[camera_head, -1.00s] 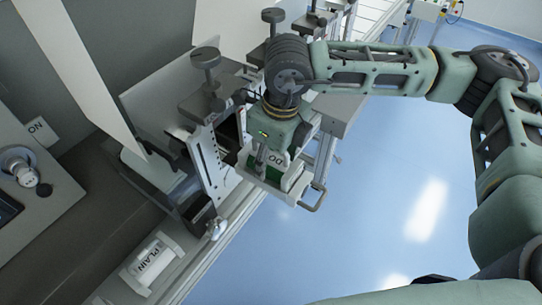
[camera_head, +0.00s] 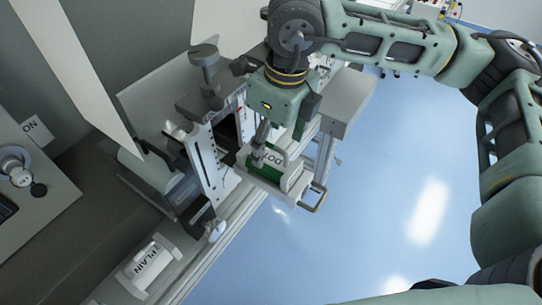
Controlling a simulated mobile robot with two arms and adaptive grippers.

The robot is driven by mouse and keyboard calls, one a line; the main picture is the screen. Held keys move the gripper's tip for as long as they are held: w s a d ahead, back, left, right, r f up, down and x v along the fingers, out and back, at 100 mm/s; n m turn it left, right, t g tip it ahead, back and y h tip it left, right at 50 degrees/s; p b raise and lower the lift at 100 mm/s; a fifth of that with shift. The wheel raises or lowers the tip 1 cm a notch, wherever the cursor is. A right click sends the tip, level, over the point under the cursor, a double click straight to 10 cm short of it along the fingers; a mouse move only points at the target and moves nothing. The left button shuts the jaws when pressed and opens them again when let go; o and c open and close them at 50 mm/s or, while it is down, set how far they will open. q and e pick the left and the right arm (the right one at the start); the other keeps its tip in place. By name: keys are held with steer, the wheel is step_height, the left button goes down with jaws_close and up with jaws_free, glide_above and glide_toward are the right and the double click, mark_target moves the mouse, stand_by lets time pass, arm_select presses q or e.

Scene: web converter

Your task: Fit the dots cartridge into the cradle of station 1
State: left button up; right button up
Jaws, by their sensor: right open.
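The dots cartridge (camera_head: 293,178) is a white block with a green part and a label partly reading "DO". It sits in the holder with a metal handle (camera_head: 316,198) beside the upright white plate of the station (camera_head: 208,165). Whether it is fully seated I cannot tell. My right gripper (camera_head: 283,138) is open just above the cartridge, with one finger close to the label's left side; whether it touches is unclear. The gripper hides part of the cartridge's top and the cradle behind it. My left gripper is not in view.
A white cartridge labelled "PLAIN" (camera_head: 148,265) lies at the lower left near the rail (camera_head: 205,262). A dark knob (camera_head: 204,56) rises from the station's frame. A control panel (camera_head: 38,200) stands at far left. Blue floor (camera_head: 390,180) at right is open.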

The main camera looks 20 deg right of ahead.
steer(key=r, duration=0.4)
steer(key=r+b, duration=0.1)
steer(key=r, duration=0.1)
steer(key=shift+s+d, duration=0.2)
steer(key=shift+s, duration=0.1)
